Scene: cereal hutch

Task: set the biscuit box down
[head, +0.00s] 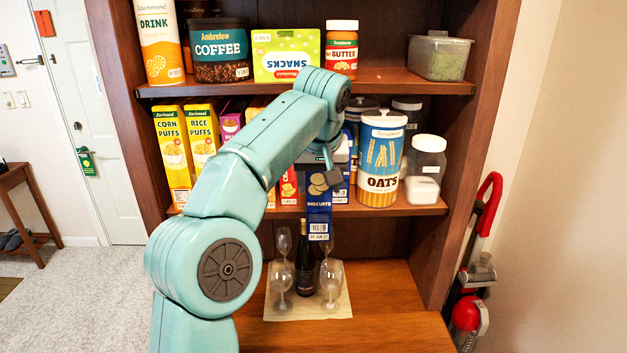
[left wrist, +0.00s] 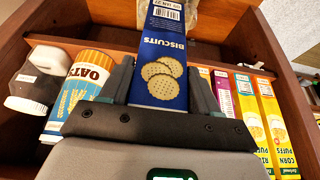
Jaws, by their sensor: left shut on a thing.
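The biscuit box (head: 319,212) is dark blue with round biscuits on its front. In the head view it is upright in front of the middle shelf's edge, its lower end in front of the bottle's neck. My left gripper (head: 328,176) is shut on the box near its top. In the left wrist view the box (left wrist: 160,45) sits between the two fingers of my left gripper (left wrist: 161,88). The arm hides part of the middle shelf. My right gripper is not in view.
On the middle shelf (head: 400,209), the oats canister (head: 379,180), a clear jar (head: 426,165) and cereal boxes (head: 172,155) stand close around. Below, wine glasses (head: 280,282) and a dark bottle (head: 305,262) stand on a mat (head: 307,312). The wooden counter (head: 385,290) is bare right of it.

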